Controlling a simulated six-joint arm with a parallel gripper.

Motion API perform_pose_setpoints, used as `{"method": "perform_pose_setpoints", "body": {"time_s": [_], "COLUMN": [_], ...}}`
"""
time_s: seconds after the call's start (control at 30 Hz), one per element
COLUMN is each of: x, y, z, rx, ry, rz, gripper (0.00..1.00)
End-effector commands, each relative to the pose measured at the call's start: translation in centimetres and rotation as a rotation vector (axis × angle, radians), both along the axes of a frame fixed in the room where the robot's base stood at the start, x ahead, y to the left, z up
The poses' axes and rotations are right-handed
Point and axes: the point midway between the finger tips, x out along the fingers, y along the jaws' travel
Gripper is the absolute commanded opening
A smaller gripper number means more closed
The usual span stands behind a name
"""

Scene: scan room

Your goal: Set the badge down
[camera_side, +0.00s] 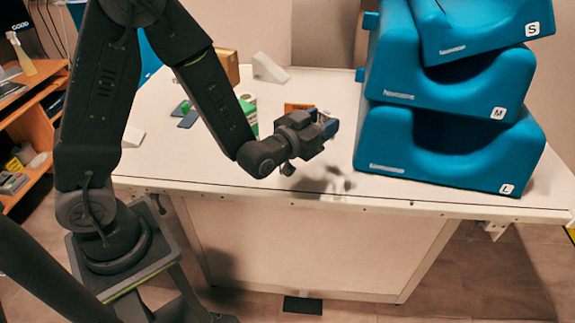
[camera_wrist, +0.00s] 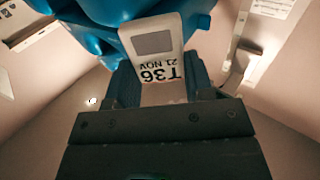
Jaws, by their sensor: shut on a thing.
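The badge (camera_wrist: 158,45) is a pale card with a grey rectangle and the dark print "T36 21 NOV", upside down in the wrist view. My gripper (camera_wrist: 160,85) is shut on it, with one blue finger on each side, and most of the card sticks out past the fingers. In the side view my gripper (camera_side: 326,124) is held above the white table (camera_side: 240,172), pointing right towards the blue blocks. The badge cannot be made out clearly in the side view.
Blue stacked blocks (camera_side: 435,150) marked S, M and L stand at the table's right. Behind my gripper are an orange box (camera_side: 298,107) and a green item (camera_side: 249,117). A white wedge (camera_side: 268,69) and a brown box (camera_side: 226,66) stand further back. The front table strip is clear.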

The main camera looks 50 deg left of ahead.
Motion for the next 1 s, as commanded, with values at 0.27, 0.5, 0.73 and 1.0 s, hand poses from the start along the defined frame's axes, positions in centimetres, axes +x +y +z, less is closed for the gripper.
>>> {"method": "perform_pose_setpoints", "body": {"time_s": [0.27, 0.5, 0.73, 1.0], "x": [-0.3, -1.1, -1.2, -1.2], "y": [0.4, 0.5, 0.5, 0.4], "z": [-0.1, -0.5, -0.6, -0.6], "rx": [0.010, 0.024, 0.025, 0.025], "ry": [0.006, 0.025, 0.028, 0.028], "rz": [-0.252, -0.359, -0.371, -0.370], "gripper": [0.25, 0.25, 0.25, 0.25]}}
